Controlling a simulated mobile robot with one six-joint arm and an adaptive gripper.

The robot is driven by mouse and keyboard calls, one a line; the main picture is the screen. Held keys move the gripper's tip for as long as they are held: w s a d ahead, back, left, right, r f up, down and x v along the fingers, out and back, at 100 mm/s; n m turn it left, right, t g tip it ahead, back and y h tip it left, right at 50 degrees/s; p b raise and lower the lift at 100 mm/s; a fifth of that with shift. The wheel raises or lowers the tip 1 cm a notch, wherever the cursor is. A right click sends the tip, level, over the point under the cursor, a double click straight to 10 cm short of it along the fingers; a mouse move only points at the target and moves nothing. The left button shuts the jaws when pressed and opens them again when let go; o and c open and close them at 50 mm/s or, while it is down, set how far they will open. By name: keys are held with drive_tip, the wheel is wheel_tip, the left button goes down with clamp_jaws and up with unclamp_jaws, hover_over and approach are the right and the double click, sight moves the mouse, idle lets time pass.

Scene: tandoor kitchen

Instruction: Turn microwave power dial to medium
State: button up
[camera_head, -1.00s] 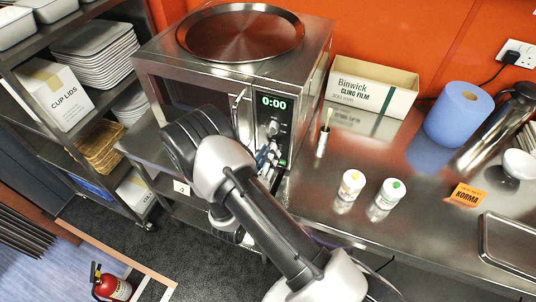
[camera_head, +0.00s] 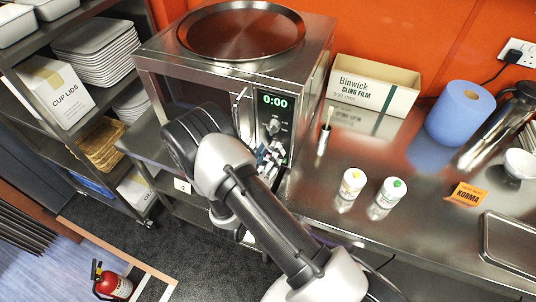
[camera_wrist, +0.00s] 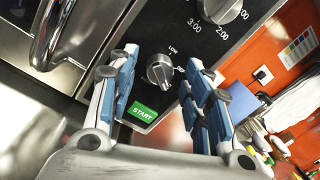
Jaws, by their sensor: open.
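The microwave (camera_head: 200,80) is a steel box on the counter, its display reading 0:00 in the head view. In the wrist view the power dial (camera_wrist: 160,70) is a silver knob with LOW printed above it. A larger timer knob (camera_wrist: 226,9) is above it, and the green START button (camera_wrist: 143,112) is below. My gripper (camera_wrist: 163,82) is open, its two blue-padded fingers on either side of the power dial in the picture. I cannot tell whether they touch it. In the head view my gripper (camera_head: 269,155) is at the lower control panel, partly hidden by my arm.
The microwave's door handle (camera_wrist: 48,35) is left of the panel. A cling film box (camera_head: 372,85), a brush (camera_head: 325,132), two white jars (camera_head: 352,183) and a blue paper roll (camera_head: 459,113) stand on the counter at right. A shelf rack is at left.

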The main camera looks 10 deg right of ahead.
drive_tip(key=v, duration=1.2)
drive_tip(key=s+d+r+m+g+h+b, duration=0.1)
drive_tip(key=s+d+r+m+g, duration=0.5)
drive_tip(key=m, duration=0.4)
drive_tip(key=s+d+r+m+g, duration=0.4)
drive_tip(key=d+r+m+g, duration=0.4)
drive_tip(key=m+g, duration=0.1)
drive_tip(key=s+a+r+m+t+y+b, duration=0.1)
drive_tip(key=s+a+r+m+t+y, duration=0.4)
drive_tip(key=s+r+m+y, duration=0.3)
drive_tip(key=a+m+y, duration=0.1)
drive_tip(key=m+y, duration=0.3)
drive_tip(key=m, duration=0.2)
drive_tip(key=shift+r+m+b, duration=0.3)
drive_tip(key=shift+r, duration=0.1)
drive_tip(key=shift+s+a, duration=0.1)
